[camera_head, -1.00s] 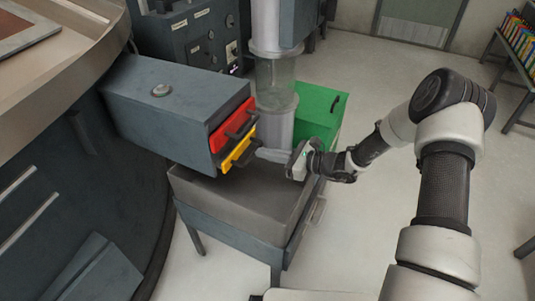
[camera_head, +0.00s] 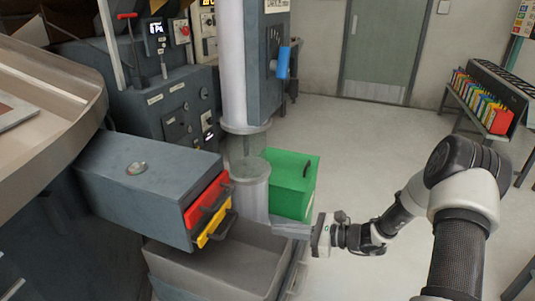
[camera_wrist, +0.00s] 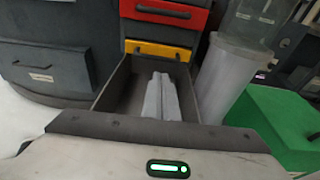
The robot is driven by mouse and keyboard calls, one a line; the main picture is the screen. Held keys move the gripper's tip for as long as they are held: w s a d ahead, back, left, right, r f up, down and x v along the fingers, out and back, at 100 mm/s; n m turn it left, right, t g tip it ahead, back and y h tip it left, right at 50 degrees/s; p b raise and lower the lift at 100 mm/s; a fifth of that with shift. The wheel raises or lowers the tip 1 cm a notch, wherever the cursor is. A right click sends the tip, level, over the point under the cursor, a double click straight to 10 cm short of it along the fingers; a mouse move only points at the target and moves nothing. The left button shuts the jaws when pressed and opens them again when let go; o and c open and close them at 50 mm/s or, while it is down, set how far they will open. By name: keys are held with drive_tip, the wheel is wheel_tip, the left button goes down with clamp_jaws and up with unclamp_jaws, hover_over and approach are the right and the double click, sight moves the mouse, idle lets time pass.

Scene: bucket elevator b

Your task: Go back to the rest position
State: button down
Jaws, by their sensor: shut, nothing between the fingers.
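My gripper (camera_head: 296,230) is in the middle of the head view, to the right of the drawer unit and in front of the green box. Its fingers are shut with nothing between them and point left, apart from the drawers. In the wrist view the fingers (camera_wrist: 162,98) lie together over the open grey bin. My arm comes in from the right of the head view, bent at the elbow.
A grey unit (camera_head: 135,195) holds a red drawer (camera_head: 207,200) and a yellow drawer (camera_head: 216,229). Below is an open grey bin (camera_head: 180,270). A clear vertical tube (camera_head: 248,150) and green box (camera_head: 292,183) stand behind. A rack of colourful books (camera_head: 482,100) is far right. Open floor lies between.

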drive_tip(key=s+a+r+n+g+h, duration=0.1)
drive_tip(key=s+r+n+g+h, duration=0.55)
drive_tip(key=s+r+n, duration=0.75)
drive_tip(key=s+d+r+n+t+h, duration=0.6)
drive_tip(key=s+d+r+n+h, duration=0.2)
drive_tip(key=s+r, duration=0.4)
drive_tip(key=shift+s+d+r, duration=0.3)
drive_tip(key=shift+s+d, duration=0.3)
drive_tip(key=shift+d+t, duration=0.1)
drive_tip(key=shift+t, duration=0.15)
